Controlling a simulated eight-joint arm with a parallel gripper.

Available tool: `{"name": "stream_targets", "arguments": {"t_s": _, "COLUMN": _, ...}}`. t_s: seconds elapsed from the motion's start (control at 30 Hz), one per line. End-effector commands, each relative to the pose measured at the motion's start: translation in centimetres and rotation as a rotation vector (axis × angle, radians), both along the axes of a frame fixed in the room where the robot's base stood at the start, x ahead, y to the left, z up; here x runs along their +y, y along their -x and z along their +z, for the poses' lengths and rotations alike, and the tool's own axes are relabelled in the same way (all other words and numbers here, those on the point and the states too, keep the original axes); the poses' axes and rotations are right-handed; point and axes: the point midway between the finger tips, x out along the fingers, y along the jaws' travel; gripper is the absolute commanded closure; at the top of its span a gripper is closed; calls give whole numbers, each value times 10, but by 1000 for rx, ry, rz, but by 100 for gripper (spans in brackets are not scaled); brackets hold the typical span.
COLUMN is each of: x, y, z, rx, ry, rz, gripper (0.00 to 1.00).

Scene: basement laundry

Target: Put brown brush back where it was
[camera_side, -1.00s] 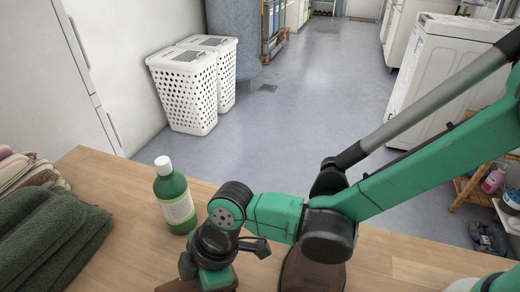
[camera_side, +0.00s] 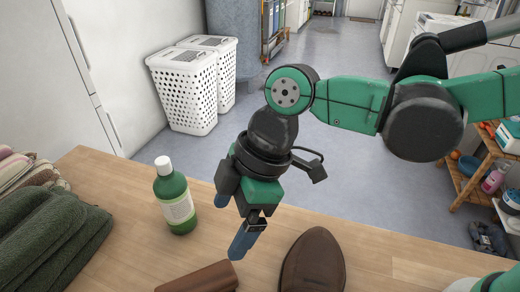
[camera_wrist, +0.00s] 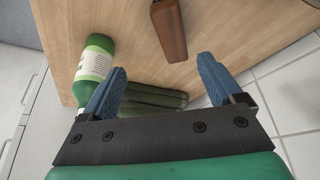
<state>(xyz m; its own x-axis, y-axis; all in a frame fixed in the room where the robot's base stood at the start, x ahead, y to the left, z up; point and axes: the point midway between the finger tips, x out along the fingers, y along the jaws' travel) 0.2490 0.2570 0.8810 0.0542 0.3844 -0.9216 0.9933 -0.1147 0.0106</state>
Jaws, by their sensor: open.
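The brown brush (camera_side: 203,278) is a brown, block-like piece lying on the wooden table near its front in the side view, partly cut off by the lower edge. In the wrist view the brown brush (camera_wrist: 170,30) lies on the table beyond the fingertips. My gripper (camera_side: 233,222) is raised above the table, up and slightly right of the brush, with its blue fingers apart and nothing between them. In the wrist view my gripper (camera_wrist: 162,68) is also open, clear of the brush.
A green bottle with a white cap (camera_side: 174,195) stands left of my gripper. A flat brown oval object (camera_side: 314,262) lies to the right of the brush. Dark green folded towels (camera_side: 50,235) are at the left. The wooden table (camera_side: 120,180) has bare room between towels and bottle.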

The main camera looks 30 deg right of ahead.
Motion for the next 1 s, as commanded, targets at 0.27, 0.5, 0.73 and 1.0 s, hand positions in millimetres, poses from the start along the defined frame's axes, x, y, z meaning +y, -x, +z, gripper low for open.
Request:
{"name": "stream_targets", "arguments": {"t_s": 0.27, "x": -147, "y": -29, "z": 20, "rx": -73, "ry": -52, "rz": -790, "gripper": 14}}
{"name": "stream_targets", "arguments": {"t_s": 0.5, "x": -239, "y": -14, "z": 14, "rx": -151, "ry": -140, "rz": -1326, "gripper": 14}}
{"name": "stream_targets", "arguments": {"t_s": 0.73, "x": -258, "y": -8, "z": 11, "rx": -176, "ry": -171, "rz": -1456, "gripper": 14}}
{"name": "stream_targets", "arguments": {"t_s": 1.0, "x": -257, "y": -8, "z": 11, "rx": -175, "ry": -170, "rz": -1451, "gripper": 14}}
